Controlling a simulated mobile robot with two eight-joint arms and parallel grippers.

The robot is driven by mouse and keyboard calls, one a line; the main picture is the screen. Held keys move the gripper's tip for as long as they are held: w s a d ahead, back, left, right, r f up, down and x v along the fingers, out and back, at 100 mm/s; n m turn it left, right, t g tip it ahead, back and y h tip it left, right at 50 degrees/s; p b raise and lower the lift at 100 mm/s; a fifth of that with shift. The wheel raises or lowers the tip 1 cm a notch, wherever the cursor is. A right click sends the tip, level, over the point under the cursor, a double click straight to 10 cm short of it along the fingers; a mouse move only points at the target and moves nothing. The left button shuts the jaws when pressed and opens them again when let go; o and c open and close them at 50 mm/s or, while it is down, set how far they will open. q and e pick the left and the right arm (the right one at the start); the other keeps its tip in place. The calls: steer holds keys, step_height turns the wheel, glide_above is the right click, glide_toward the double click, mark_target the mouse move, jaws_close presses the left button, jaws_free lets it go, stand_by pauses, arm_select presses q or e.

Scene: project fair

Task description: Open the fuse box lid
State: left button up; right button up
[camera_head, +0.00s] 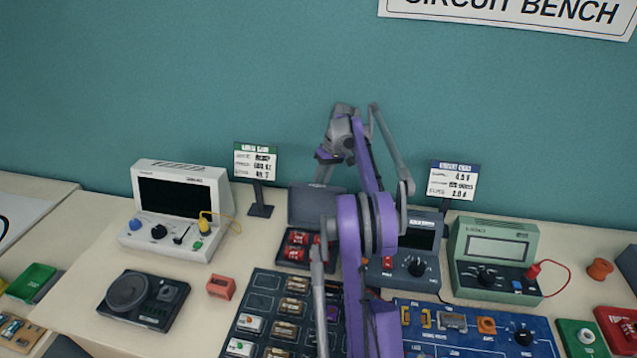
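The fuse box (287,263) is a small dark grey case on the bench, left of my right arm, with several red fuses showing inside. Its grey lid (305,206) stands raised at the back of the box, so the box is open. My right gripper (322,175) is at the lid's top edge, pointing down; I cannot tell whether it touches the lid. Its fingertips are small and overlap in view, so their opening is unclear. My purple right arm hides the right part of the box. My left gripper is not in view.
A white oscilloscope (150,232) stands at the left and a green meter (465,270) at the right. A grey meter (418,262) is close behind my arm. Two sign stands (258,195) flank the box. A dark tray of parts (255,300) lies in front.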

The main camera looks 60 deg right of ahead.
steer(key=o, duration=0.5)
steer(key=shift+s+d+f, duration=0.2)
steer(key=shift+d+f, duration=0.1)
steer(key=shift+d, duration=0.2)
steer(key=shift+s+d+f, duration=0.2)
steer(key=shift+d+f, duration=0.1)
steer(key=shift+d, duration=0.15)
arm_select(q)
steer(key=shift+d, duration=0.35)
arm_select(e)
steer(key=shift+w+a+r, duration=0.1)
steer(key=shift+w+a, duration=0.05)
steer(key=shift+a, duration=0.05)
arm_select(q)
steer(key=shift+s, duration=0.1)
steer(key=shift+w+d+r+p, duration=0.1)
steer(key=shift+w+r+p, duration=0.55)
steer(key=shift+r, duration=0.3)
arm_select(e)
steer(key=v, duration=1.1)
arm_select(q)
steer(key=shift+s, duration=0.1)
arm_select(e)
steer(key=shift+a+r, duration=0.1)
steer(key=shift+a, duration=0.05)
